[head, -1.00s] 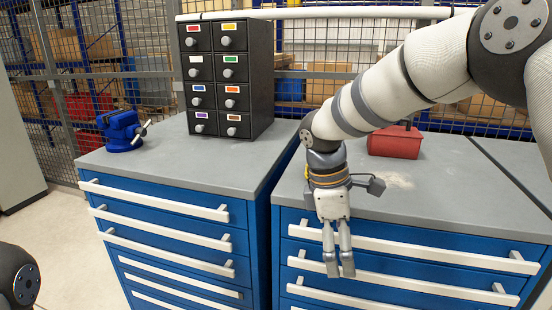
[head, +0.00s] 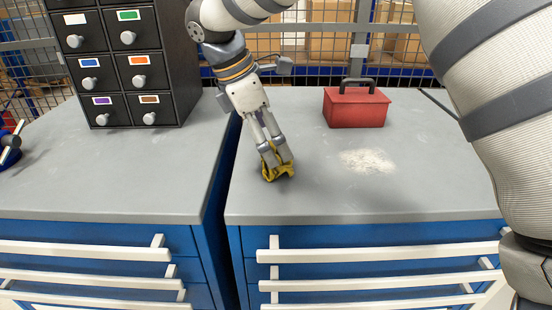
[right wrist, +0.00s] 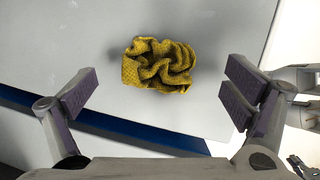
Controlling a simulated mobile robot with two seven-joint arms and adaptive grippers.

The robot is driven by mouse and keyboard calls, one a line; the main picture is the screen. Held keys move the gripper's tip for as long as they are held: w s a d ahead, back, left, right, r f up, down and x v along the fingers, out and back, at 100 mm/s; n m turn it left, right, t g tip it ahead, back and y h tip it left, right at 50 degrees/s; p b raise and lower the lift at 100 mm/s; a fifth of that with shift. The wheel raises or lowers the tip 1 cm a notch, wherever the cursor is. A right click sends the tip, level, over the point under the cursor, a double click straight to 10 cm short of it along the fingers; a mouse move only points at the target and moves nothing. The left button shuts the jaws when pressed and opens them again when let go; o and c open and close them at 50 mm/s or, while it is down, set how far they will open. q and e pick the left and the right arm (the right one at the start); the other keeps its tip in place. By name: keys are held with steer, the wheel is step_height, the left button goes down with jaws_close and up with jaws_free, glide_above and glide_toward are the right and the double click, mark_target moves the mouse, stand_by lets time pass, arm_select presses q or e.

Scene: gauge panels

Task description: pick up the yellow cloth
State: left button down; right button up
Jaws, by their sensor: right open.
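The yellow cloth (head: 279,173) lies crumpled on the grey top of the right-hand blue cabinet, left of its middle. My right gripper (head: 275,159) points down at it, its fingertips overlapping the cloth's upper part in the head view. In the right wrist view the cloth (right wrist: 160,65) lies ahead of the open fingers (right wrist: 163,92), in the gap between them and clear of both pads. The jaws are empty. My left gripper is not in view.
A red toolbox (head: 356,109) with a dark handle stands behind and right of the cloth. A pale powdery patch (head: 367,161) lies nearer. A dark drawer unit (head: 155,60) stands on the left cabinet (head: 90,185). A narrow gap separates the cabinets. The front right top is clear.

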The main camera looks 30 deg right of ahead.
mark_target(277, 153)
steer(key=x, duration=0.4)
steer(key=shift+f, duration=0.15)
steer(key=shift+a, duration=0.1)
steer(key=c, duration=0.8)
steer(key=shift+w, duration=0.1)
step_height(277, 153, up, 3)
steer(key=shift+r, duration=0.1)
steer(key=s+r, duration=0.1)
steer(key=r, duration=0.1)
steer(key=s+a+r, duration=0.1)
steer(key=s+r, duration=0.1)
steer(key=shift+a+r+p, duration=0.2)
steer(key=shift+r+p, duration=0.05)
steer(key=shift+p, duration=0.1)
steer(key=s+a+r, duration=0.4)
steer(key=s+r, duration=0.1)
steer(key=s, duration=0.4)
steer(key=shift+s+a, duration=0.2)
steer(key=shift+s, duration=0.2)
steer(key=shift+r, duration=0.2)
steer(key=shift+c, duration=0.2)
